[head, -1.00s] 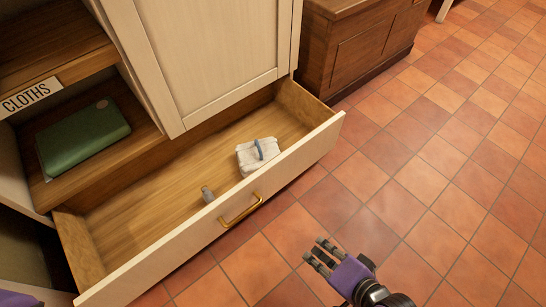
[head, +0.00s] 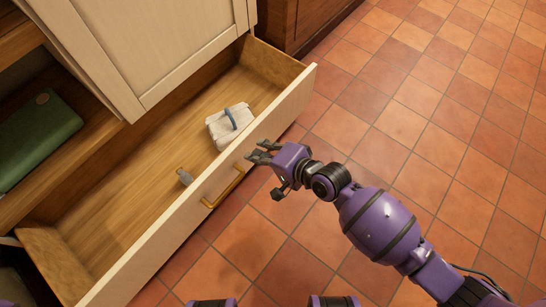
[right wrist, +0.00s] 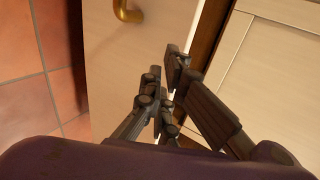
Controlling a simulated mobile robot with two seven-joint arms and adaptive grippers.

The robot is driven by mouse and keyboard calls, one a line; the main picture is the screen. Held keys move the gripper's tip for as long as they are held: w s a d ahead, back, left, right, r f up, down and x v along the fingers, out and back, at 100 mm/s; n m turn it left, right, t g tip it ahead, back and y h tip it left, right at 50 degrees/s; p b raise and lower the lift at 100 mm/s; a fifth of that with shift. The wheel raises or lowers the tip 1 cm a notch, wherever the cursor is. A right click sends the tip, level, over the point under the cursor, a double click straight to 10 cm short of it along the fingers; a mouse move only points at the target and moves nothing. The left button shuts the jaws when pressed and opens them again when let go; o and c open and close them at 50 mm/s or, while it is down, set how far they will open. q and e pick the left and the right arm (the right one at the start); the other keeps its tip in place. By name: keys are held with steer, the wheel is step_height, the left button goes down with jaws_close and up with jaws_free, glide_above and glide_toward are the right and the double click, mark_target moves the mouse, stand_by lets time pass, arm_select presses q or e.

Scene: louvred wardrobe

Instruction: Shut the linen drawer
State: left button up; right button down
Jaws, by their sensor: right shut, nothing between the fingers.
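The linen drawer (head: 165,238) stands pulled out below the wardrobe door in the head view. Its cream front has a brass handle (head: 222,190). Inside lie a folded white cloth bundle with a blue-grey band (head: 228,128) and a small grey object (head: 184,176). My right gripper (head: 260,152) is shut and empty at the drawer front, right of and beyond the handle. In the right wrist view its fingers (right wrist: 165,100) are in front of the cream panel, with the handle (right wrist: 125,10) at the top; contact cannot be told. My left gripper is not in view.
The cream wardrobe door (head: 150,45) is above the drawer. A dark wooden cabinet (head: 305,25) stands at the back. The tiled floor (head: 440,110) is clear to the right.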

steer(key=shift+w+a+r+b, duration=0.1)
steer(key=shift+w+a+b, duration=0.25)
steer(key=shift+w+a, duration=0.6)
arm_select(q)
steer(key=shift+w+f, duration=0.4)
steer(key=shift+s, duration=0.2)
